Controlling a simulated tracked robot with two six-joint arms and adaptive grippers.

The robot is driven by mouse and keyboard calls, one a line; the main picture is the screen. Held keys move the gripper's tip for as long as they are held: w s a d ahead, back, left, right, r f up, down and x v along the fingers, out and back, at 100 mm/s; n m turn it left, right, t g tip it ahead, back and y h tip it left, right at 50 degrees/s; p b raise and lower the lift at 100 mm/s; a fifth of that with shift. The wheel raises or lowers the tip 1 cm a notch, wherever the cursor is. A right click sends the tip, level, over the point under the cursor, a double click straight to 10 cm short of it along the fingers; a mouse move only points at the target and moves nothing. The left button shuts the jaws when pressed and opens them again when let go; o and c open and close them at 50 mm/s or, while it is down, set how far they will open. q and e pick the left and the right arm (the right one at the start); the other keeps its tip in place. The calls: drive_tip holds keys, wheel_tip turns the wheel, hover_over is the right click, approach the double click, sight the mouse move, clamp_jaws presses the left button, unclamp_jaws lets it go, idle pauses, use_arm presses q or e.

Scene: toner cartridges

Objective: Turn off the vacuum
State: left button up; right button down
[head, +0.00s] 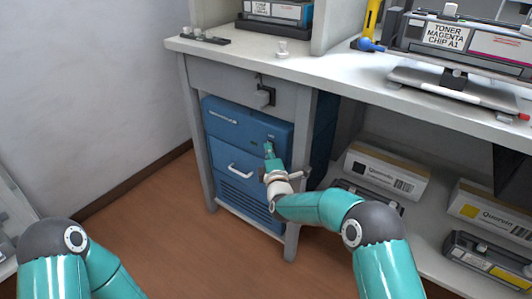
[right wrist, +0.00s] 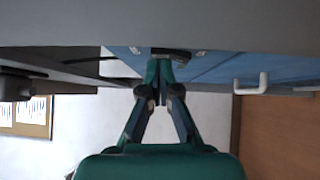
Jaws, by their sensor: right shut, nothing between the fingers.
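The vacuum is a blue cabinet (head: 222,125) under the bench, with a white handle (head: 240,170) and slotted vents on its lower front. A small dark switch area (head: 271,139) is at the upper right of its front. My right gripper (head: 268,149) is shut and empty, its fingertips at or just below this area. In the right wrist view, the closed fingertips (right wrist: 160,66) point at a dark block (right wrist: 172,53) on the blue front. I cannot tell whether they touch it or how the switch is set. My left gripper is out of view; only my left arm shows.
The bench top (head: 300,64) overhangs the vacuum, and a grey socket with a dark plug (head: 264,96) sits on its apron. A bench leg (head: 298,190) stands right of the vacuum. White boxes (head: 387,172) and cartridges fill the lower shelf at right. Floor in front is clear.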

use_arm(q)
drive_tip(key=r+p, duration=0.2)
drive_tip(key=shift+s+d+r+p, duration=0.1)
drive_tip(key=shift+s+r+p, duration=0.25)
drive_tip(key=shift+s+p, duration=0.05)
use_arm(e)
drive_tip(key=s+a+r, duration=0.1)
drive_tip(key=s, duration=1.2)
drive_tip(key=shift+a+r, duration=0.15)
